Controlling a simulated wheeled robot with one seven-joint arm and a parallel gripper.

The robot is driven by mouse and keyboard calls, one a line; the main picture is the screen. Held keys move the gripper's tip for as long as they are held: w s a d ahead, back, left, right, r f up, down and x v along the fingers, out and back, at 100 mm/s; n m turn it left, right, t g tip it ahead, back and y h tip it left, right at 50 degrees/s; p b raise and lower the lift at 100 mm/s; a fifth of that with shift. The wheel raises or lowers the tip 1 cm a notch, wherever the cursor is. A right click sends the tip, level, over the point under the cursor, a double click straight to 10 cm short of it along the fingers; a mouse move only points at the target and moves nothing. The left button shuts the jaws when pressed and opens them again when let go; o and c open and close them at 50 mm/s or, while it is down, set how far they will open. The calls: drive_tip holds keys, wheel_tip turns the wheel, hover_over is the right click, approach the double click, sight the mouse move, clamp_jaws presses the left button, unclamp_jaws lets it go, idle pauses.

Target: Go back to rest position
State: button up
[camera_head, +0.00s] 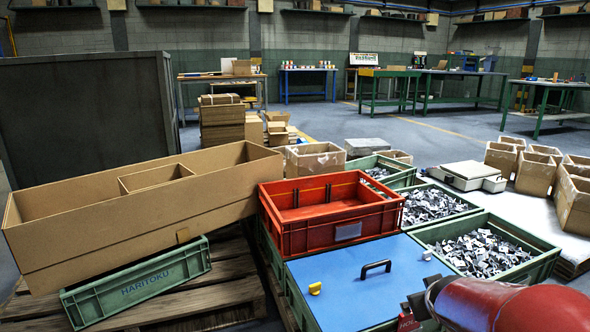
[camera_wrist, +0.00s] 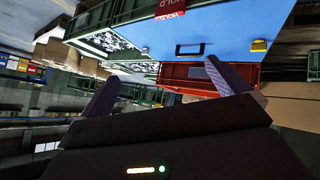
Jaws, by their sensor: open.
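My gripper (camera_wrist: 162,68) shows in the wrist view with its two dark fingers spread wide apart. It is open, and I see nothing held between the fingers. The wrist picture is turned over. Past the fingers it shows the red crate (camera_wrist: 190,78) and the blue lid (camera_wrist: 225,30), both apart from the fingers. In the head view a red part of my arm reaches in at the bottom right, and my fingers are not seen there.
The empty red crate (camera_head: 347,233) stands behind the blue lid (camera_head: 352,288) with its black handle (camera_head: 376,267). Green bins of metal parts (camera_head: 480,254) stand at right. A long cardboard box (camera_head: 130,228) and a green crate (camera_head: 140,280) lie at left. Open floor lies behind.

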drive_tip(key=s+a+r+m+g+y, duration=0.1)
drive_tip(key=s+a+r+g+y, duration=0.1)
drive_tip(key=s+a, duration=0.65)
drive_tip(key=s+a+r+g+y, duration=0.15)
drive_tip(key=s+a, duration=0.35)
drive_tip(key=s, duration=0.7)
wheel_tip(320, 180, up, 12)
drive_tip(key=p, duration=1.2)
drive_tip(key=shift+w, duration=0.35)
drive_tip(key=shift+r, duration=0.1)
